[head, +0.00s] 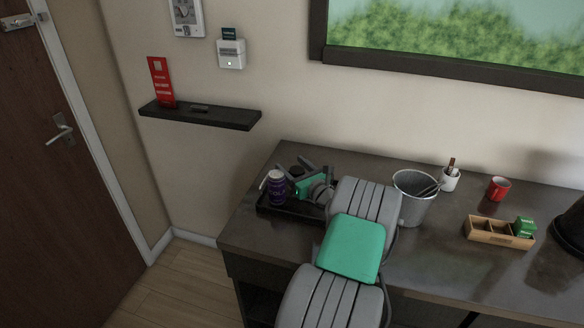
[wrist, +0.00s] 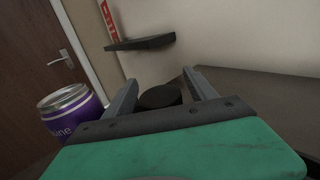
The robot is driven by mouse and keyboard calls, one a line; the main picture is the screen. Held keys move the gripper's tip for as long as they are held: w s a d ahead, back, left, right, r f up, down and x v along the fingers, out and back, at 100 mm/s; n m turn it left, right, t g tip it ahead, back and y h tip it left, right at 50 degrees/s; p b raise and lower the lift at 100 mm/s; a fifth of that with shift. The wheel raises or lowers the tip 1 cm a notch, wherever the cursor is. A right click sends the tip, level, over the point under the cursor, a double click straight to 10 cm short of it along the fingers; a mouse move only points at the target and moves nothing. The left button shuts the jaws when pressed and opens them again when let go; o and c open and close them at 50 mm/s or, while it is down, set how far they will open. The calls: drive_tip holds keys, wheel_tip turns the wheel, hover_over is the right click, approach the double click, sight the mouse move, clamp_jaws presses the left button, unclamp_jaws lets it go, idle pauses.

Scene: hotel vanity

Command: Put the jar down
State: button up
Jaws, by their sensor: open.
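My gripper (head: 297,176) is open over the dark tray (head: 265,210) at the left end of the vanity. In the wrist view a round black top (wrist: 160,97), which looks like the jar's lid, sits between the two spread fingers, with a gap on each side. The jar's body is hidden behind my gripper, so I cannot tell fully what it rests on. A purple can (head: 277,187) with a silver top stands upright on the tray, left of my gripper. It also shows in the wrist view (wrist: 72,112), outside the left finger.
A metal bucket (head: 412,200), a white cup (head: 450,180), a red mug (head: 498,188) and a wooden sectioned box (head: 490,233) stand to the right. A dark wall shelf (head: 200,115) hangs at back left. The vanity's back left corner is clear.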

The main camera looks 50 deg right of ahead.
sight(301, 174)
drive_tip(key=b+v, duration=0.1)
drive_tip(key=v, duration=0.6)
drive_tip(key=shift+s, duration=0.25)
drive_tip(key=shift+r, duration=0.1)
